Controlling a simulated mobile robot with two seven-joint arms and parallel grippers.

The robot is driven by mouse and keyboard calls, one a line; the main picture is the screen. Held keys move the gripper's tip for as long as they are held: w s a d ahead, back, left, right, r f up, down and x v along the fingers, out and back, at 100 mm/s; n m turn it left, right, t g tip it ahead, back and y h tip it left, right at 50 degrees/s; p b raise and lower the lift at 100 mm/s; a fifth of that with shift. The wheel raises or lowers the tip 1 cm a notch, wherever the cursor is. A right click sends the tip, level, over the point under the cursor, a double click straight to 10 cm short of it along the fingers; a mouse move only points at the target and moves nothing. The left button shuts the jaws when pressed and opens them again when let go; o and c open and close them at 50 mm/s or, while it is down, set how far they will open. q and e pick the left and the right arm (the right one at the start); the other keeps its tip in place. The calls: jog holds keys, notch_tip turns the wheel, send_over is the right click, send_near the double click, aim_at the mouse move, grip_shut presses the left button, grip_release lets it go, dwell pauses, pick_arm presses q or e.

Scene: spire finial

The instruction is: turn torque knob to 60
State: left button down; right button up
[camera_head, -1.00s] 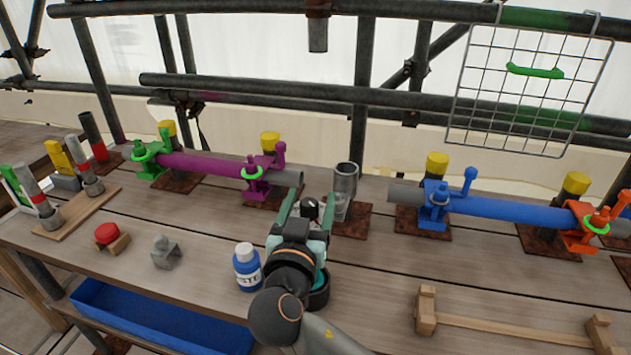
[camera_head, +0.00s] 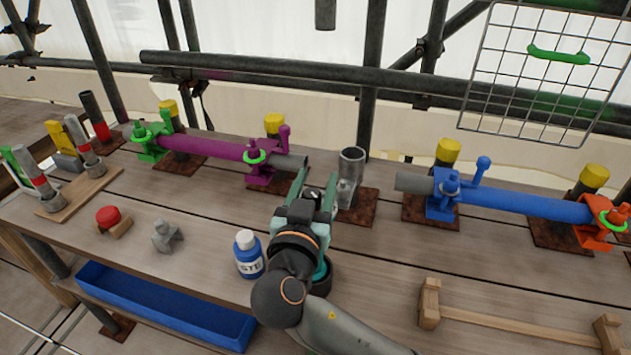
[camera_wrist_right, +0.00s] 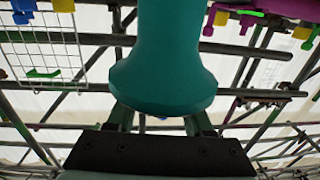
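A small black knob (camera_head: 314,194) with a white mark shows between the fingertips of my right gripper (camera_head: 316,190) in the head view. The fingers stand apart on either side of it; contact cannot be made out. A teal, flared body (camera_wrist_right: 163,60) fills the middle of the right wrist view and hides the fingertips. A teal part (camera_head: 321,270) also shows beside my right wrist in the head view, above a dark ring (camera_head: 320,285). No scale or number is readable. My left gripper is not in view.
A blue-and-white bottle (camera_head: 248,256) stands left of my wrist. A grey upright tube (camera_head: 351,165) stands just beyond the gripper. Purple (camera_head: 205,146) and blue (camera_head: 520,204) clamped tubes lie behind. A wooden rack (camera_head: 515,325) is at the front right.

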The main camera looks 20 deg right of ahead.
grip_shut()
